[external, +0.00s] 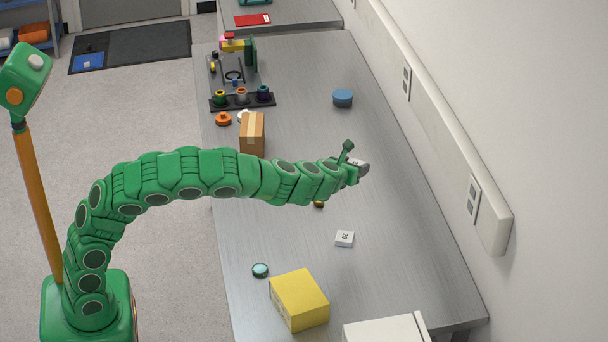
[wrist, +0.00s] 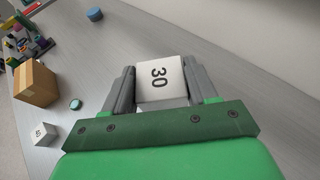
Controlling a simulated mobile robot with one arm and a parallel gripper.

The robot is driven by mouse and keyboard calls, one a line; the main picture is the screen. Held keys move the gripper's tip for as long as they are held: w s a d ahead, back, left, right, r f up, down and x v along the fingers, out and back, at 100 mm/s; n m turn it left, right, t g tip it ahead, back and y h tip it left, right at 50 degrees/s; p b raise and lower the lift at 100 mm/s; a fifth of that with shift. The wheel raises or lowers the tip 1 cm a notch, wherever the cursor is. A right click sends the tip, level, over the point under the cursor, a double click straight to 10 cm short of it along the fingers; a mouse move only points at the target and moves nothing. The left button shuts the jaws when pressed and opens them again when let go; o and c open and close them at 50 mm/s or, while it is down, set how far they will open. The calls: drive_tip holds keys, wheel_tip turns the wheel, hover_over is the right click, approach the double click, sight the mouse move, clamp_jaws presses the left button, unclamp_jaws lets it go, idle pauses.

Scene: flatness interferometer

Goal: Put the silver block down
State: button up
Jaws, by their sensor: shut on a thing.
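The silver block (wrist: 160,78), a pale cube marked 30, sits between the two grey fingers of my gripper (wrist: 160,88) in the wrist view. The fingers are shut on its sides. In the external view my gripper (external: 357,170) is over the right half of the grey bench (external: 300,85), and the block's top (external: 355,162) shows partly at its tip. The block appears held above the bench, but its exact height is hard to tell. Its underside is hidden.
Another pale block (external: 344,239) lies nearer. A yellow box (external: 299,300) and teal disc (external: 260,270) are in front. A cardboard box (external: 252,134), blue disc (external: 343,98) and optical setup (external: 242,75) stand farther back. A wall rail (external: 440,120) runs along the right. Bench around the blue disc is clear.

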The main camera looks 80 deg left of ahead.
drive_tip(key=shift+w+d+m+t+h, duration=1.75)
drive_tip(key=shift+d+m+t+h, duration=0.55)
drive_tip(key=shift+d+m+h, duration=2.6)
drive_tip(key=s+d+f+m+g+h, duration=0.1)
drive_tip(key=s+d+m+g+h, duration=0.45)
drive_tip(key=s, duration=0.45)
drive_tip(key=s+d+f+m+g+h, duration=0.1)
drive_tip(key=s+d+m+g+h, duration=0.25)
drive_tip(key=s+m+h, duration=0.6)
drive_tip(key=n+y, duration=0.2)
hover_over(355, 273)
drive_tip(key=shift+t, duration=0.4)
drive_tip(key=shift+s+d+f, duration=0.1)
drive_tip(key=shift+f, duration=8.8)
drive_tip(key=shift+f, duration=0.1)
